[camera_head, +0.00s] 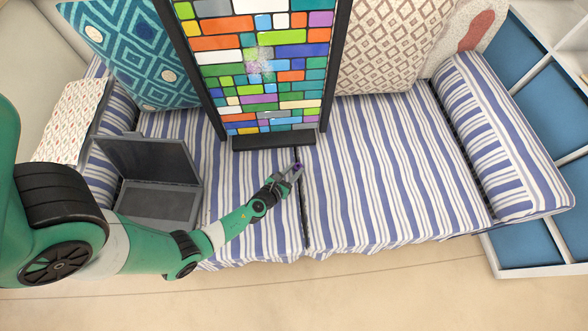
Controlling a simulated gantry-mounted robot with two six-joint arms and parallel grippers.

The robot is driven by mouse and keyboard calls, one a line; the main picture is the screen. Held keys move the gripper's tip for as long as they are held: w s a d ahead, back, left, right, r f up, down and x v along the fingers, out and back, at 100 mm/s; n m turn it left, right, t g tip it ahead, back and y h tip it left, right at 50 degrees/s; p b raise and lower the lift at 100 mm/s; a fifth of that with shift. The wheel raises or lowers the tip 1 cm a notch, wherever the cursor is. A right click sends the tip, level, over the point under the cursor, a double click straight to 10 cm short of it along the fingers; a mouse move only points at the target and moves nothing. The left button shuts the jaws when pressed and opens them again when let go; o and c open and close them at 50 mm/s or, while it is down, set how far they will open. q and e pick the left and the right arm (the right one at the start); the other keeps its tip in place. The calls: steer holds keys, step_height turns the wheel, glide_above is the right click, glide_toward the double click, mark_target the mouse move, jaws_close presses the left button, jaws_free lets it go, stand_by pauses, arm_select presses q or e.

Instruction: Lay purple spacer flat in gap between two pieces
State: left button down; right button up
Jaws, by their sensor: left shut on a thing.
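A small purple spacer (298,166) is between the fingertips of my left gripper (293,172). The gripper is shut on it, just below the dark ledge of a stand and above the striped sofa seat. The stand holds a panel of coloured glass-like pieces (232,43) with dark lines between them. A pale, speckled patch (259,62) shows near the panel's middle. I cannot tell at this size whether it is a gap. My right gripper is not in view.
An open dark grey case (150,205) rests on the seat left of the stand. Patterned cushions (130,45) lean behind. A striped bolster (505,140) lies at the right end. The seat (385,165) right of the gripper is clear. Blue-lined shelving (520,240) stands at far right.

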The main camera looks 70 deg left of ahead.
arm_select(q)
steer(key=c, duration=0.6)
jaws_free()
steer(key=shift+d+r, duration=0.1)
steer(key=shift+r, duration=0.15)
steer(key=p+v, duration=0.4)
steer(key=v, duration=0.7)
steer(key=shift+p, duration=0.4)
steer(key=shift+s+d+r, duration=0.1)
steer(key=shift+s+d, duration=0.1)
steer(key=shift+s, duration=0.15)
steer(key=shift+w, duration=0.1)
